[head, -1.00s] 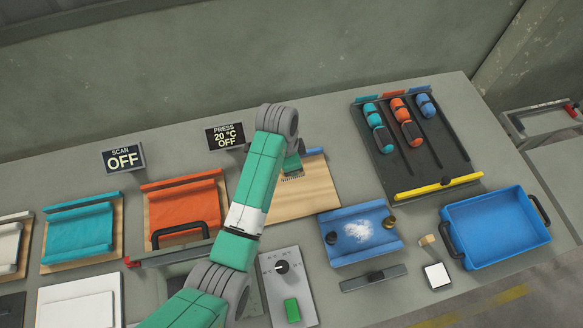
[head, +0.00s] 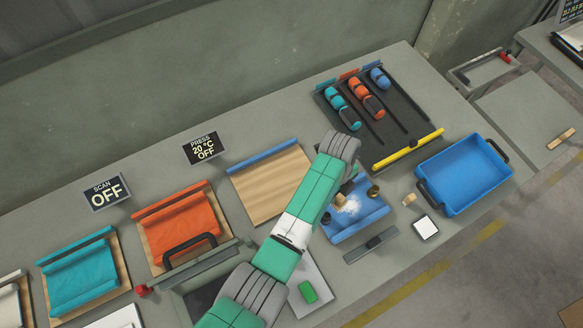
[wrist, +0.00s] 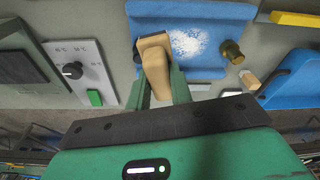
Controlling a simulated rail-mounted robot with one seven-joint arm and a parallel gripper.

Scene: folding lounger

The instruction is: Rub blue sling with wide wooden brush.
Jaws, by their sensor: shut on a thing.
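The blue sling (head: 368,214) lies on the bench with a patch of white powder (head: 349,206) on it. It fills the top middle of the wrist view (wrist: 205,66). My gripper (wrist: 161,80) is shut on a tan wooden brush (wrist: 154,58), one green finger on each side. The brush is over the left part of the sling, left of the powder; I cannot tell whether it touches. Its bristles are hidden in the wrist view. In the head view my arm hides part of the sling and most of the gripper.
A dark bar (head: 371,244) is in front.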

